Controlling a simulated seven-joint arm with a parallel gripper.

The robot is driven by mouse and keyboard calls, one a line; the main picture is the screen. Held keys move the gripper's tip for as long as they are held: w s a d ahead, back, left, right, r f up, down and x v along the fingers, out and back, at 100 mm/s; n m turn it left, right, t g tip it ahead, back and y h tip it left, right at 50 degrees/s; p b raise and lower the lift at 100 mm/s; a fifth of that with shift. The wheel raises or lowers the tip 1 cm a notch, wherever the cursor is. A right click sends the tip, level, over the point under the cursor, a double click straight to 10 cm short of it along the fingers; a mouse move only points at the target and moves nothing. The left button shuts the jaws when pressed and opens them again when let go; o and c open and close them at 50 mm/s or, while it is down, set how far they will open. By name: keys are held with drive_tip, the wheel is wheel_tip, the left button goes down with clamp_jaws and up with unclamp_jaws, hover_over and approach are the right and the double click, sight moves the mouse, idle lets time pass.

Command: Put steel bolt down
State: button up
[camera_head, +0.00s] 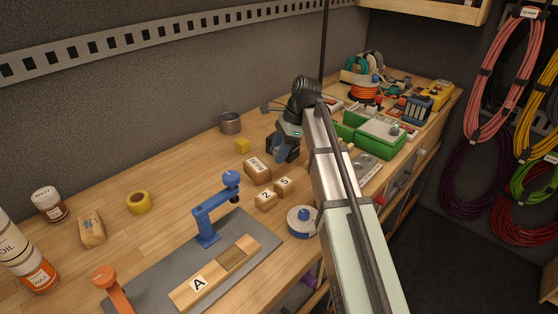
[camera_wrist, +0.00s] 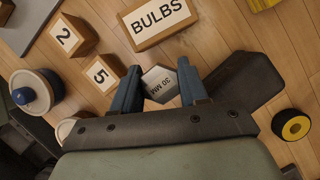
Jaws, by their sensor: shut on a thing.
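The rest of the bolt is hidden. In the head view my gripper (camera_head: 283,150) is over the bench, just behind the box marked "BULBS" (camera_head: 257,170); I cannot make out the bolt there. The BULBS box also shows in the wrist view (camera_wrist: 150,32), just beyond the fingertips. How high the bolt is above the wood is hard to tell.
Wooden blocks "2" (camera_head: 265,201) and "5" (camera_head: 284,187) stand in front of the BULBS box. A yellow block (camera_head: 242,145) and metal cup (camera_head: 230,123) are behind left. A green case (camera_head: 380,137) is at right. A blue clamp (camera_head: 208,222) stands nearer. Bare wood lies left of the BULBS box.

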wheel_tip(320, 180, up, 4)
drive_tip(key=shift+f, duration=0.15)
drive_tip(key=shift+a+r, duration=0.1)
drive_tip(key=shift+r, duration=0.2)
drive_tip(key=shift+n, duration=0.6)
drive_tip(key=a, duration=0.7)
drive_tip(key=shift+s+f, duration=0.1)
drive_tip(key=shift+f, duration=0.05)
drive_tip(key=w+a+n, duration=0.1)
drive_tip(key=w+a, duration=0.5)
drive_tip(key=a, duration=0.4)
drive_tip(key=m, duration=0.2)
hover_over(205, 141)
drive_tip(key=d, duration=0.2)
drive_tip(key=f, duration=0.9)
drive_tip(key=shift+w+a, duration=0.2)
drive_tip(key=shift+f, duration=0.15)
drive_tip(key=o, duration=1.2)
